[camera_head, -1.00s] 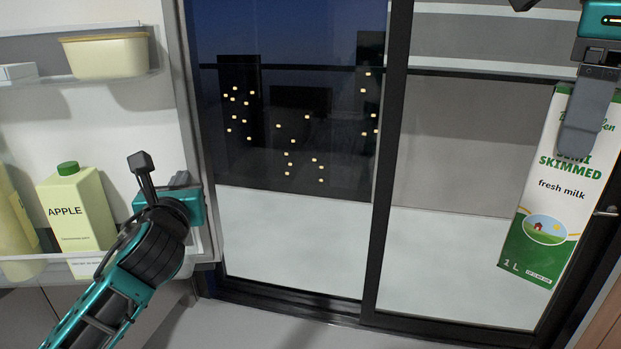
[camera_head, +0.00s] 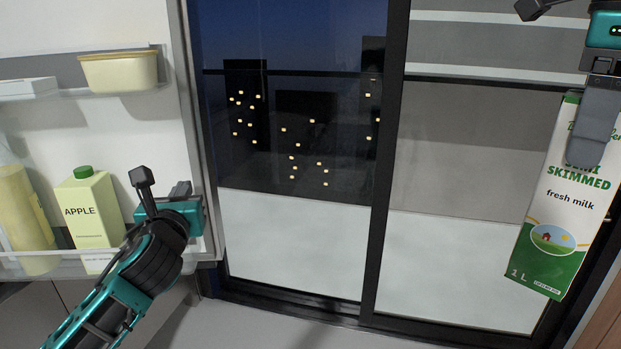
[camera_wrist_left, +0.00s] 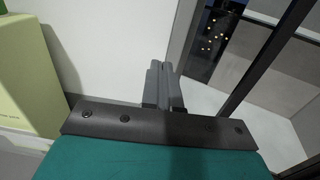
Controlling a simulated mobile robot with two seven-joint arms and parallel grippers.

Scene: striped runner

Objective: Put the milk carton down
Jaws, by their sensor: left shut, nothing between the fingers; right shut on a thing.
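The milk carton (camera_head: 562,215) is white and green, with "semi skimmed fresh milk" on its face. It hangs slightly tilted at the right of the head view. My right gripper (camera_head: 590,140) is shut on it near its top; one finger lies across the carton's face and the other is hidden. My left gripper (camera_head: 182,190) is in front of the open fridge door's shelf edge in the head view. Its fingers are shut together and empty, as the left wrist view also shows (camera_wrist_left: 161,85).
The fridge door at left holds an apple juice carton (camera_head: 88,208), a pale bottle (camera_head: 24,215) and a cream tub (camera_head: 120,70) on shelves. The juice carton is close beside my left gripper. A dark-framed glass door (camera_head: 385,200) stands behind. Some grey floor (camera_head: 250,325) is clear.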

